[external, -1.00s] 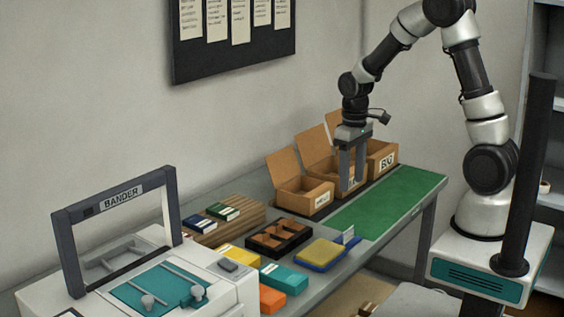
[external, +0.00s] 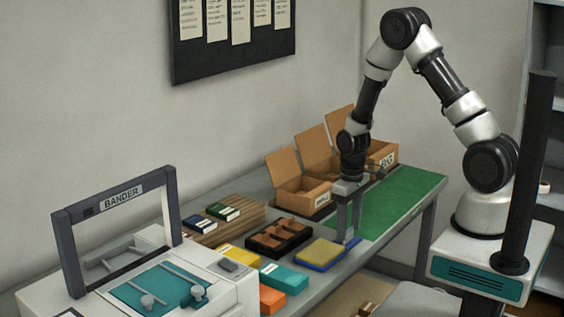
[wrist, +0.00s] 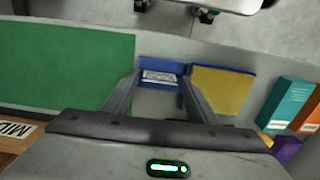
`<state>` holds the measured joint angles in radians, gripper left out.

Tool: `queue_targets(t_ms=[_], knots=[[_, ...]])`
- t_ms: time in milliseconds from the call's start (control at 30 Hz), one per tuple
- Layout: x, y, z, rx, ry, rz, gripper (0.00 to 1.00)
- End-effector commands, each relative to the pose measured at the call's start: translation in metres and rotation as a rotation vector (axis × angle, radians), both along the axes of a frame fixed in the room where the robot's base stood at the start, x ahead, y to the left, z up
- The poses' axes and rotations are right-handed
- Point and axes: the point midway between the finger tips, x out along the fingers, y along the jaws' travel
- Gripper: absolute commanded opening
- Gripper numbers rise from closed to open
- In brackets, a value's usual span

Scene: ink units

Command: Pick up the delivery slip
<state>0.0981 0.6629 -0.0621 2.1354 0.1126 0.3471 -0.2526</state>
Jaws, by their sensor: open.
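What looks like the delivery slip is a small white printed card (wrist: 159,77) in a blue holder (wrist: 150,64), between the green mat and the yellow pad. My gripper (wrist: 160,82) is open, one finger on each side of the card in the wrist view. In the external view my gripper (external: 348,236) points down close to the bench beside the yellow pad, and a bit of the blue holder (external: 353,242) shows at the fingertips. The fingers mostly hide the card there. I cannot tell whether they touch it.
A yellow pad with a blue base (external: 320,254) lies just left of my gripper. The green mat (external: 400,205) is clear on the right. Open cardboard boxes (external: 303,196) stand behind, a black divided tray (external: 278,240) to the left. A bander machine (external: 120,200) stands front left.

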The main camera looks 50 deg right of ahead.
Motion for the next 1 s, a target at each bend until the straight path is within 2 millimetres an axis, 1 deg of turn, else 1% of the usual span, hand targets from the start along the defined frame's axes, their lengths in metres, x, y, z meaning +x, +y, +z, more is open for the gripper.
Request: queue_targets(t_ms=[100, 300, 367, 400, 500, 833, 933, 1000], knots=[[0.0, 0.0, -0.007, 0.0, 0.0, 0.001, 0.53], [0.0, 0.0, -0.007, 0.0, -0.001, 0.001, 0.53], [0.0, 0.0, -0.007, 0.0, -0.001, 0.001, 0.43], [0.0, 0.0, -0.007, 0.0, -0.001, 0.001, 0.36], [0.0, 0.0, -0.007, 0.0, -0.001, 0.001, 0.22], [0.001, 0.0, -0.005, 0.0, -0.002, 0.001, 0.22], [0.001, 0.0, 0.004, -0.001, -0.004, 0.001, 0.22], [0.002, 0.0, 0.016, -0.001, -0.007, 0.001, 0.22]])
